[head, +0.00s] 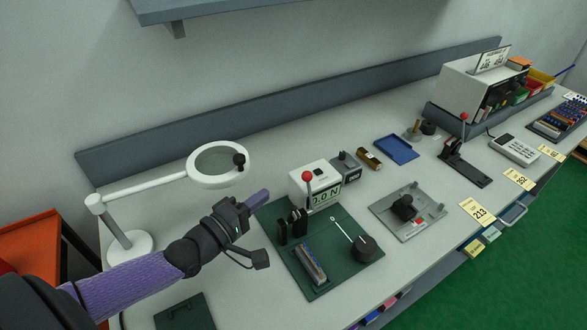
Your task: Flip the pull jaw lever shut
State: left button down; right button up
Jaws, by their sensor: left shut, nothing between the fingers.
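A tester stands on a dark green base plate (340,272) on the bench. Its white box (300,187) has a display reading about 0.0 N. An upright lever with a red ball knob (307,176) rises at the front of the box. Black jaw-like blocks (298,222) stand below it; which part is the pull jaw is unclear. My left gripper (262,197) is shut and empty, reaching in from the left. In the picture it lies just left of the tester, apart from the red knob. My right gripper is not in view.
A white ring magnifier (218,182) on an arm stands at left. On the plate are a ribbed block (311,264) and a round black knob (364,248). A grey fixture (408,210), blue tray (397,149) and second red-knobbed lever (464,117) are further right.

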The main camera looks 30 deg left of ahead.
pick_arm(q)
jog(key=b+x, duration=0.2)
jog(key=x, duration=0.8)
jog(key=shift+s+d, duration=0.1)
jog(key=shift+d, duration=0.05)
jog(key=shift+s+d+r+m, duration=0.1)
jog(key=shift+d+r+m, duration=0.1)
jog(key=shift+m, duration=0.2)
